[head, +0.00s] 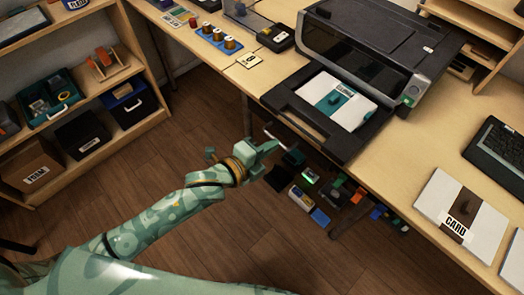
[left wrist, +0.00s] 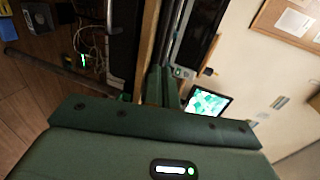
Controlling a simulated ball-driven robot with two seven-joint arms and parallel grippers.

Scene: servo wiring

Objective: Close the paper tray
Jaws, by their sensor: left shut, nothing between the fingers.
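The paper tray (head: 290,101) is black and stands pulled out from the front of the dark printer (head: 352,50). My left gripper (head: 274,146) is shut and empty, just in front of and below the tray's front edge in the head view. Whether it touches the tray cannot be told. In the left wrist view its green fingers (left wrist: 162,86) point toward the desk edge and the printer (left wrist: 190,42). My right gripper is not in view.
Electronic parts (head: 310,177) show below the desk edge. A shelf with bins (head: 84,133) stands at left. The floor (head: 215,120) between is clear.

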